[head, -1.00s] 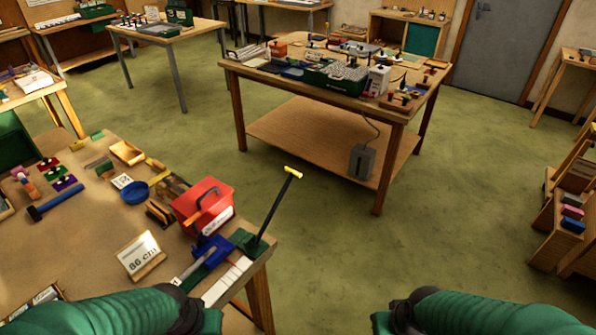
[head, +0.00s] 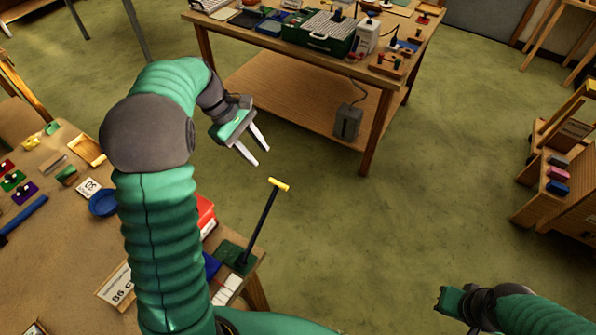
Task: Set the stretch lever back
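The stretch lever (head: 262,222) is a dark rod with a yellow cross handle (head: 278,185). It stands tilted to the right on a green base (head: 236,255) at the near table's right corner. My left gripper (head: 257,154) is open and empty, with two pale fingers pointing down and right. It is above and left of the yellow handle in the picture, apart from it. My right gripper (head: 443,301) is at the lower right, far from the lever; its fingers do not show clearly. My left arm hides most of the red box and the blue part beside the lever base.
A workbench (head: 290,95) with a green case stands behind. The green floor right of the lever is clear.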

